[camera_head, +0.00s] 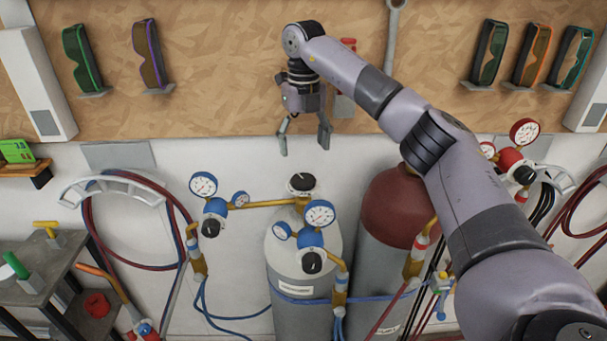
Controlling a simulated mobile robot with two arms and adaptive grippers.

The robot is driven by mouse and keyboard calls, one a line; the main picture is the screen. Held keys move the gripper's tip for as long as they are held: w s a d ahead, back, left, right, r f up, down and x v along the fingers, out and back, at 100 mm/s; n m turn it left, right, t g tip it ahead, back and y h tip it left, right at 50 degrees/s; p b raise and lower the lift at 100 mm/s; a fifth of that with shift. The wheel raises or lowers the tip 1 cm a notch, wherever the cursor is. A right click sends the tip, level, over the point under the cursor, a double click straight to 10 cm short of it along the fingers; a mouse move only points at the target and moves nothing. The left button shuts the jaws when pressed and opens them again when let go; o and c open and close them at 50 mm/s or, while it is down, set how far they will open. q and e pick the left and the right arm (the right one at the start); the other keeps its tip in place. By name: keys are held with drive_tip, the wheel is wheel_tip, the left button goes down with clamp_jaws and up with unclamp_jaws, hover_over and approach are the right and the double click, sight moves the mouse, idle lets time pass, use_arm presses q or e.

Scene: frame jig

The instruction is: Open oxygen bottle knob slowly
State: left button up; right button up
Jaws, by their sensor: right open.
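A grey gas bottle with a white top (291,256) stands in the lower middle, with blue regulators and white gauges beside it; I take it as the oxygen bottle. Its black round knob (301,183) with a white pointer mark sits on top of the valve. My right gripper (305,148) points down with its two fingers apart and empty. It appears above the knob in the picture, not touching it; the depth gap is hard to tell. My left gripper is not in view.
A dark red-topped bottle (396,207) stands to the right, partly behind my right arm. Gauges (319,213) and brass pipes flank the knob. Hoses hang on a wall bracket (128,188) at left. Safety glasses (148,55) hang on the wooden board.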

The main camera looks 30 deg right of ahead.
sight(304, 179)
wheel_tip(304, 179, down, 9)
drive_tip(key=shift+s+f+p, duration=0.1)
drive_tip(key=shift+p, duration=1.15)
drive_tip(key=shift+c, duration=0.3)
drive_tip(key=c, duration=1.1)
